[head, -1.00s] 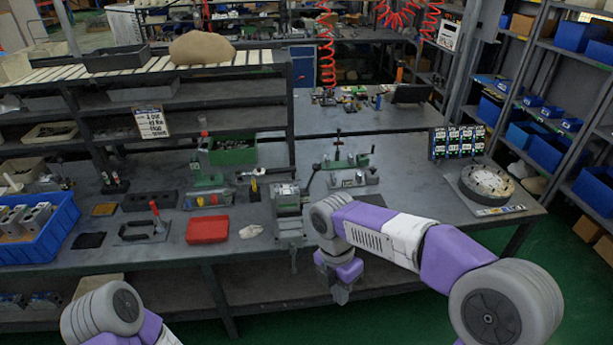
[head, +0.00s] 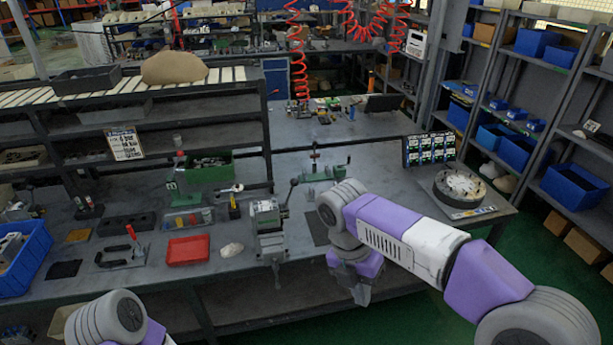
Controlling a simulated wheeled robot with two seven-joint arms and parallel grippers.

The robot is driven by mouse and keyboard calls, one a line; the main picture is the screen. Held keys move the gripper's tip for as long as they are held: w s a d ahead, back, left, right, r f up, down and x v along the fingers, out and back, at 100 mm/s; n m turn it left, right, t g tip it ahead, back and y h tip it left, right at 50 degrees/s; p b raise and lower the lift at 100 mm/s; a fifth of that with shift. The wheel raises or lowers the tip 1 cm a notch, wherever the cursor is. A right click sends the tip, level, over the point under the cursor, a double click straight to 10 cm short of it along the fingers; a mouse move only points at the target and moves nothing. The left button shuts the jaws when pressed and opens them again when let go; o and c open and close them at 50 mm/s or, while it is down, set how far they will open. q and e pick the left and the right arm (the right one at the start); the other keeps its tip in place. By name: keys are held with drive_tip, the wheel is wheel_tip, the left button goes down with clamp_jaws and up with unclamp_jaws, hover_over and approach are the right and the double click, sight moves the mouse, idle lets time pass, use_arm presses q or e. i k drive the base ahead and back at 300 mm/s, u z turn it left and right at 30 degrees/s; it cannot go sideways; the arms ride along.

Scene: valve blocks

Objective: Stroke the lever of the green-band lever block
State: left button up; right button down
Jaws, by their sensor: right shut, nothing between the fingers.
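Another green device with a red-tipped upright (head: 182,190) stands further left. I cannot tell for sure which one is the green-band lever block; no band is clear at this size. My right gripper (head: 362,296) points down in front of the bench's front edge, shut and empty, apart from both devices. My left gripper is out of view; only part of my left arm shows at the bottom left.
A grey vise (head: 267,222) with a black-knobbed lever stands at the bench's front edge, left of my right arm. A red tray (head: 188,250), a red-handled tool (head: 131,246) and a blue bin (head: 22,262) lie further left. A round fixture (head: 462,190) stands right.

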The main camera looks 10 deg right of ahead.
sight(294, 182)
drive_tip(key=z, duration=0.7)
drive_tip(key=i, duration=1.5)
drive_tip(key=u, duration=1.95)
drive_tip(key=i, duration=0.5)
drive_tip(key=z, duration=0.3)
